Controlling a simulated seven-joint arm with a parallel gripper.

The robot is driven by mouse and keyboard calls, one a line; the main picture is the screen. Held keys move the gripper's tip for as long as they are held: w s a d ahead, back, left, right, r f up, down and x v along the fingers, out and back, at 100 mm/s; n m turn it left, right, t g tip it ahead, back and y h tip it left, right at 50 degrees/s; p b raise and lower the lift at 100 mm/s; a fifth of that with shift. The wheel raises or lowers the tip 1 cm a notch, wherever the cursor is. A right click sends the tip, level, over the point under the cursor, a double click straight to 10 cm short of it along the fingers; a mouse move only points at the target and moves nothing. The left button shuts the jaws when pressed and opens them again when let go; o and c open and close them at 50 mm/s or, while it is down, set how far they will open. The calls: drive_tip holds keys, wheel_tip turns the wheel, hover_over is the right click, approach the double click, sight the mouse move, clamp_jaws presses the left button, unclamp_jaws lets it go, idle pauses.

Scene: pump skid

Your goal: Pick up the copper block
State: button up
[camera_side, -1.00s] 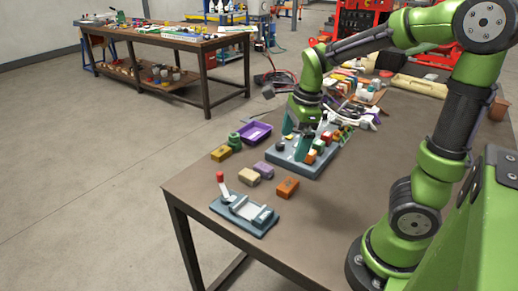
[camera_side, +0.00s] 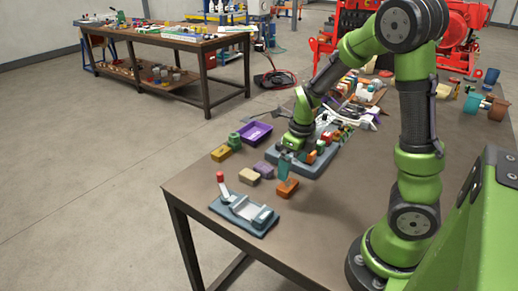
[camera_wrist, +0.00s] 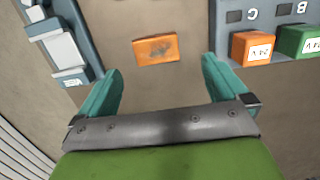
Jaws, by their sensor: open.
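The copper block (camera_side: 287,188) is a small orange-brown block lying on the bare table near its front edge. It also shows in the wrist view (camera_wrist: 156,49), flat on the table, ahead of the space between the fingers. My gripper (camera_side: 288,172) is open, its teal fingers pointing down above or just behind the block in the side view. In the wrist view my gripper (camera_wrist: 160,82) has its two teal fingers wide apart with nothing between them. I cannot tell the exact height of the fingertips above the block.
A grey-blue clamp fixture (camera_side: 243,213) with a red-tipped lever stands front left. A tan block (camera_side: 249,175), a purple block (camera_side: 264,170) and a yellow block (camera_side: 221,153) lie nearby, with a purple tray (camera_side: 254,133) behind. A grey board (camera_side: 314,165) with coloured blocks stands beyond my gripper.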

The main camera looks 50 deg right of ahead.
sight(288, 184)
drive_tip(key=shift+w+a+f, duration=0.1)
drive_tip(key=shift+f, duration=1.05)
drive_tip(key=shift+w+a+f, duration=0.1)
drive_tip(key=shift+w+f, duration=0.05)
drive_tip(key=shift+f, duration=0.95)
drive_tip(key=shift+w+a+f, duration=0.1)
drive_tip(key=shift+f, duration=1.05)
drive_tip(key=c, duration=1)
wheel_tip(288, 184, up, 9)
drive_tip(key=w+a, duration=0.3)
drive_tip(key=a, duration=1.2)
drive_tip(key=shift+s+d+f, duration=0.1)
drive_tip(key=shift+f, duration=1.75)
